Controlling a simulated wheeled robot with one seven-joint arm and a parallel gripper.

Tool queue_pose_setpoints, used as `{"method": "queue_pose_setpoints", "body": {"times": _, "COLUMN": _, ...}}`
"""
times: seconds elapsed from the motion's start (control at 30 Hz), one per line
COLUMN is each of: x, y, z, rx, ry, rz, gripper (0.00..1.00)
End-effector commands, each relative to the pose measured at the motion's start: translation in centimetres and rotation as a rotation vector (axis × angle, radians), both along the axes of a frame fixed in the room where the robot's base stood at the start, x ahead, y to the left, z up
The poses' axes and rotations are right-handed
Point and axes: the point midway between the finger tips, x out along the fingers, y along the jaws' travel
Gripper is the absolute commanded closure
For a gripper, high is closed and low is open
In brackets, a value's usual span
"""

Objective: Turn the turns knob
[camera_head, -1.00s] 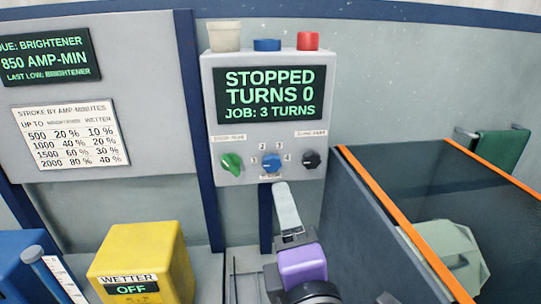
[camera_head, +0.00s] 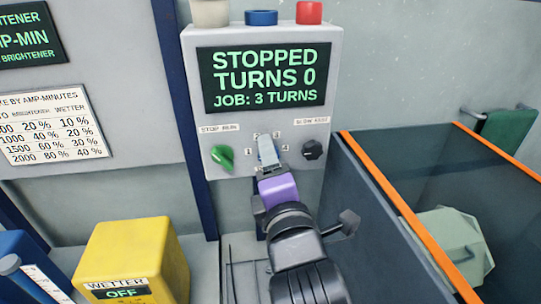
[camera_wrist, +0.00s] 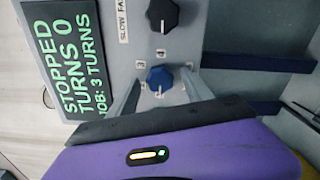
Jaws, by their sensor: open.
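The turns knob is the blue knob with numbers around it on the control box (camera_head: 191,75). In the wrist view the blue knob (camera_wrist: 160,80) sits between my two spread fingers. My gripper (camera_wrist: 163,78) is open, with one finger on each side of the knob; I cannot tell whether either finger touches it. In the head view my gripper (camera_head: 267,150) covers most of the knob, so its pointer is hard to read. The display (camera_head: 265,78) reads "STOPPED, TURNS 0, JOB: 3 TURNS".
A green stop/run knob (camera_head: 222,157) is left of my gripper and a black slow/fast knob (camera_head: 312,149) is right of it. A dark tank with an orange rim (camera_head: 400,207) stands close on the right. A yellow wetter box (camera_head: 135,255) is at lower left.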

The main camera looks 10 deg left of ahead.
Motion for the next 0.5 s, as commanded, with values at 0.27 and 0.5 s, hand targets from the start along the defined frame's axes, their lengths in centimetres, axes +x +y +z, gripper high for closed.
{"method": "queue_pose_setpoints", "body": {"times": 0.27, "x": 0.72, "y": 0.24, "z": -0.03, "rx": 0.001, "ry": 0.001, "rz": 0.001, "gripper": 0.42}}
{"method": "queue_pose_setpoints", "body": {"times": 0.5, "x": 0.7, "y": 0.23, "z": -0.04, "rx": 0.001, "ry": 0.001, "rz": 0.001, "gripper": 0.67}}
